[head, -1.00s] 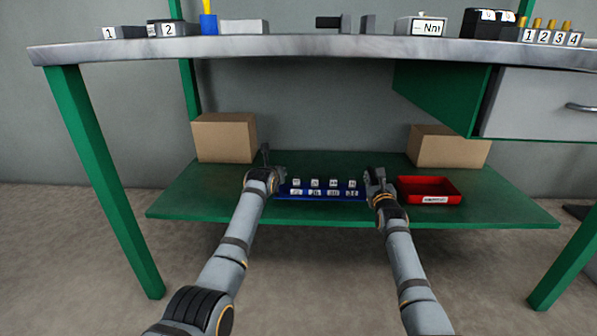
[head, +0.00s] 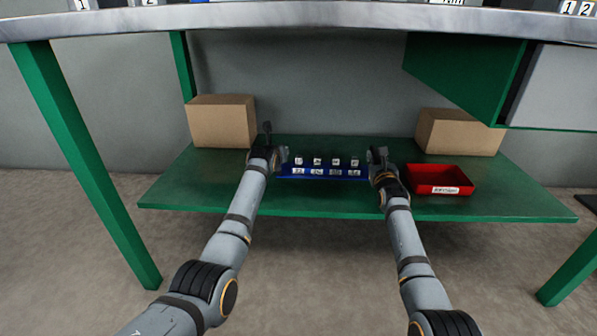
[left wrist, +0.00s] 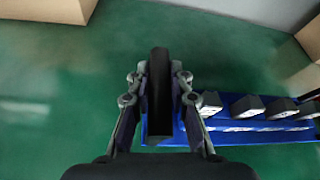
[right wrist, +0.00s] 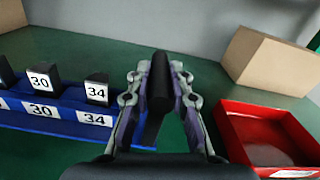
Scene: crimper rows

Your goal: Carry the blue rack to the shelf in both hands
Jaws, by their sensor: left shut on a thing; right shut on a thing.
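The blue rack (head: 325,173) is over the green shelf under the bench, roughly level, with several dark numbered blocks in it. My left gripper (head: 277,157) is at its left end and my right gripper (head: 377,160) at its right end. In the left wrist view, the left fingers are shut around a dark upright grip at the end of the rack (left wrist: 250,136). In the right wrist view, the right fingers are shut around a similar dark grip beside the rack's end (right wrist: 60,125). I cannot tell whether the rack's underside touches the shelf (head: 200,195).
A red tray (head: 440,181) sits on the shelf just right of my right gripper. Cardboard boxes stand at the back left (head: 222,122) and back right (head: 458,133). The bench top (head: 300,15) and a drawer (head: 560,90) overhang the shelf.

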